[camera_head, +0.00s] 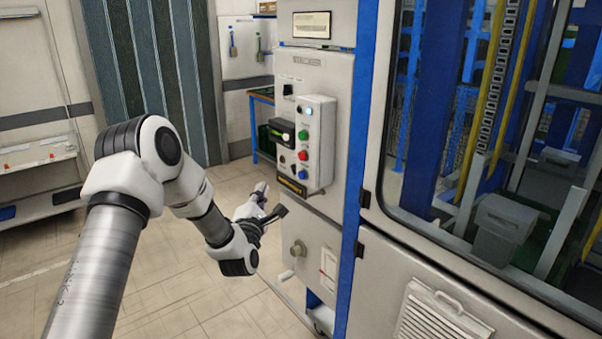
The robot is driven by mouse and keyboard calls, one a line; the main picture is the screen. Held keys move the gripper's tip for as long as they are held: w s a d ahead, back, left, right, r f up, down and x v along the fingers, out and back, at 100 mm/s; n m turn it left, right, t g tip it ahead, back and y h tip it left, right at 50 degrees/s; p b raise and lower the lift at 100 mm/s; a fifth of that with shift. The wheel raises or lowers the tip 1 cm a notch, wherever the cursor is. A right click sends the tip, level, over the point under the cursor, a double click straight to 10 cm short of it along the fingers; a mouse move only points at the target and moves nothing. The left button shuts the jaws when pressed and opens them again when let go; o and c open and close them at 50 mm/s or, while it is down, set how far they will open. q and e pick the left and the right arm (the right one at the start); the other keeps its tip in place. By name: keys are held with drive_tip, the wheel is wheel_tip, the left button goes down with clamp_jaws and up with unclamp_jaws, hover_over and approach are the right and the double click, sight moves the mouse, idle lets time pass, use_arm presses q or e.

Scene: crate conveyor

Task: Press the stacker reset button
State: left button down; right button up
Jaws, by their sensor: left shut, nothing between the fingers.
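A white-grey control box (318,142) is mounted on the front of a tall grey cabinet (328,77). Its face carries a column of round buttons: a white one (308,111), a green one (303,135), a red one (303,155) and a blue one (302,174). I cannot read which is labelled as stacker reset. My left gripper (271,199) is shut and empty, to the lower left of the box and apart from the buttons. My right gripper is not in view.
A dark selector (288,90) sits left of the box, and a yellow-black label (291,186) is below it. A knob (298,248) protrudes from the lower cabinet. A blue-framed glazed machine enclosure (480,120) fills the right. Tiled floor (170,300) is open at left.

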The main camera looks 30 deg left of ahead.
sight(301, 175)
use_arm(q)
drive_tip(key=w+d+b, duration=0.2)
drive_tip(key=w+d, duration=0.1)
drive_tip(key=w, duration=0.5)
drive_tip(key=shift+w+d, duration=0.15)
drive_tip(key=shift+d, duration=0.2)
idle(1.2)
drive_tip(key=shift+w+d+b, duration=0.2)
drive_tip(key=shift+w+b, duration=0.2)
drive_tip(key=shift+b, duration=0.35)
